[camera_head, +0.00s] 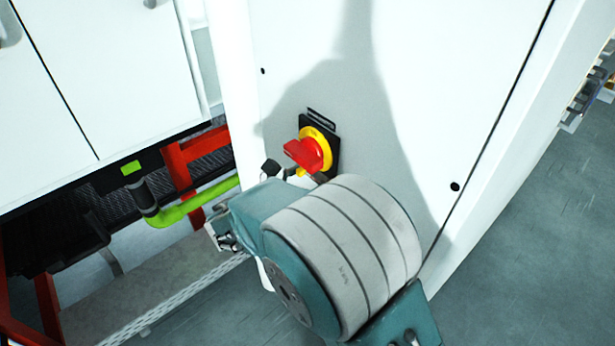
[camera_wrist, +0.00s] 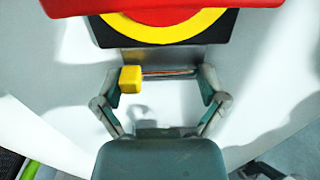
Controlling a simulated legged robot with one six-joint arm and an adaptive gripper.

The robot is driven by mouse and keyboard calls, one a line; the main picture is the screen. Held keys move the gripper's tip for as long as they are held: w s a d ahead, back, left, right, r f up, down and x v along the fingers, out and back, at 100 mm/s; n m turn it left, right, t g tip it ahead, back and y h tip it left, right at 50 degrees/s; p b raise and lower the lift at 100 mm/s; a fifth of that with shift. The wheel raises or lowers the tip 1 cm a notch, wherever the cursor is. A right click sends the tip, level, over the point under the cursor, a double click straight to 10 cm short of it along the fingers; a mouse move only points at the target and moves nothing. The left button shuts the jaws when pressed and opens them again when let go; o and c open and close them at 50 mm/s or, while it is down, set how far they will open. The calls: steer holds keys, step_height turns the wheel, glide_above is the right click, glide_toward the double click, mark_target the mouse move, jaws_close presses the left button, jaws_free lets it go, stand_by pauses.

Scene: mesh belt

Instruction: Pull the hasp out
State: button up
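A rotary switch with a red handle (camera_head: 303,153) on a yellow disc (camera_head: 323,141) and a black plate (camera_head: 334,150) is mounted on a white cabinet. In the wrist view the red handle (camera_wrist: 160,6) and black plate (camera_wrist: 225,50) fill the top. A small yellow block (camera_wrist: 130,80), which may be the hasp, sits below the plate. My gripper (camera_wrist: 158,76) is open, its fingers on either side of the yellow block. The block is close to the left fingertip; I cannot tell whether they touch. A wide gap separates it from the right finger. My wrist hides the area below the switch in the head view.
The white cabinet face (camera_head: 440,70) around the switch is flat and clear. A green pipe (camera_head: 195,203) and a red frame (camera_head: 178,165) stand to the left, by a dark mesh belt (camera_head: 80,205). Grey floor (camera_head: 530,230) lies open to the right.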

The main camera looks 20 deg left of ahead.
steer(key=c, duration=0.3)
steer(key=shift+v, duration=1.8)
steer(key=o, duration=1)
steer(key=shift+a, duration=0.25)
